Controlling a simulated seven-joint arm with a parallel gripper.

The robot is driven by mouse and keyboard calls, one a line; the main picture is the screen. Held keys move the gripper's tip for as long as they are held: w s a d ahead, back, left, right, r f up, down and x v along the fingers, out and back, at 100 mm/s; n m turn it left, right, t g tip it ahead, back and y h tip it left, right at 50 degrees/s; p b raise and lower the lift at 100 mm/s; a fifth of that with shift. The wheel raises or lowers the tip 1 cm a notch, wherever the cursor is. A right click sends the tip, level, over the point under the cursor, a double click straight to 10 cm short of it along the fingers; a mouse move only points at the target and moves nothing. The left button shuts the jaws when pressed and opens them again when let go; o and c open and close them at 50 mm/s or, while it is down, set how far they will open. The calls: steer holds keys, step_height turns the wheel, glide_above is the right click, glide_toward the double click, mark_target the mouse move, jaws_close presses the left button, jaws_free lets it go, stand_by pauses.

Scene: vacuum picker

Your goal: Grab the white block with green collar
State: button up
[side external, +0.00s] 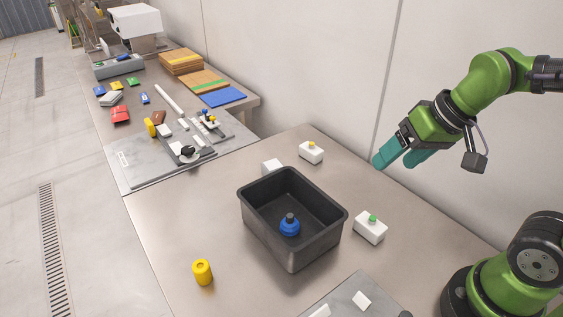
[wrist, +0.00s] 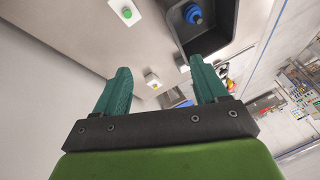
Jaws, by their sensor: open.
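The white block with a green collar (side external: 370,227) stands on the table just right of the black bin in the side view. In the wrist view it (wrist: 125,11) is at the top, beyond the left finger. My gripper (side external: 396,158) is raised above the table, behind the block and near the wall. Its teal fingers are apart and empty, also in the wrist view (wrist: 163,82). The gripper touches nothing.
A black bin (side external: 258,219) holds a blue knobbed piece (side external: 289,226). Behind it stand a white block with a yellow collar (side external: 311,152) and another white block (side external: 271,166). A yellow cylinder (side external: 202,271) stands front left.

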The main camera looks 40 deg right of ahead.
mark_target(372, 219)
steer(key=f+n+g, duration=0.1)
steer(key=f, duration=0.4)
steer(key=w+f+n+g+h, duration=0.1)
steer(key=f+g, duration=0.1)
steer(key=f, duration=0.3)
steer(key=w+d+f+n+g, duration=0.1)
steer(key=f+g, duration=0.1)
steer(key=f, duration=0.3)
steer(key=shift+w+f+n+h, duration=0.2)
steer(key=shift+n+h, duration=0.2)
steer(key=shift+w+f, duration=0.15)
steer(key=shift+f, duration=2.75)
steer(key=c, duration=1.1)
